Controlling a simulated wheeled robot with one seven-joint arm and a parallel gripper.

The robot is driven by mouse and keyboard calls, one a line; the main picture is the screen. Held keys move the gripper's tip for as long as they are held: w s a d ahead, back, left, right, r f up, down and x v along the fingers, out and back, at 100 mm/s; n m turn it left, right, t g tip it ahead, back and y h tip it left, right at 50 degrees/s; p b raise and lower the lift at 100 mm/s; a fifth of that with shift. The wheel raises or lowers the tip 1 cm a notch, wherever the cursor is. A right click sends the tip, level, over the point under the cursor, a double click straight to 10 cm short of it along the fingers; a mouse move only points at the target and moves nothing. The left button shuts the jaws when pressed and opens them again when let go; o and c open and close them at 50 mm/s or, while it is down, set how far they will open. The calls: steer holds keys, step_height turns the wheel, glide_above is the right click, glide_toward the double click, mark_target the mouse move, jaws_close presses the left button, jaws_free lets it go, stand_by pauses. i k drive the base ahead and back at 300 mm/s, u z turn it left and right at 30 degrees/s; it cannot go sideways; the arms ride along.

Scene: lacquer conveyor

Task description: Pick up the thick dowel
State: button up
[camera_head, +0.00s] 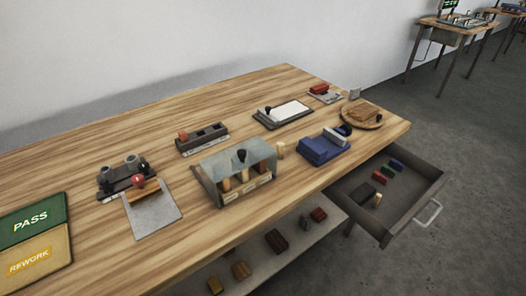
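Another small dowel (377,199) stands in the open drawer at the right. My gripper is not in view.
A blue box (318,154) stands right of the holder. A round wooden board (374,117) and a white pad (287,113) lie farther back. The open drawer (403,223) juts out at the right. PASS (31,222) and REWORK (28,262) mats lie left. Blocks lie on a lower shelf (262,262).

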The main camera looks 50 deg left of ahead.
mark_target(281, 146)
steer(key=u, duration=1.75)
steer(key=k, duration=1.2)
steer(key=z, duration=0.8)
steer(key=i, duration=1.5)
steer(key=u, duration=0.3)
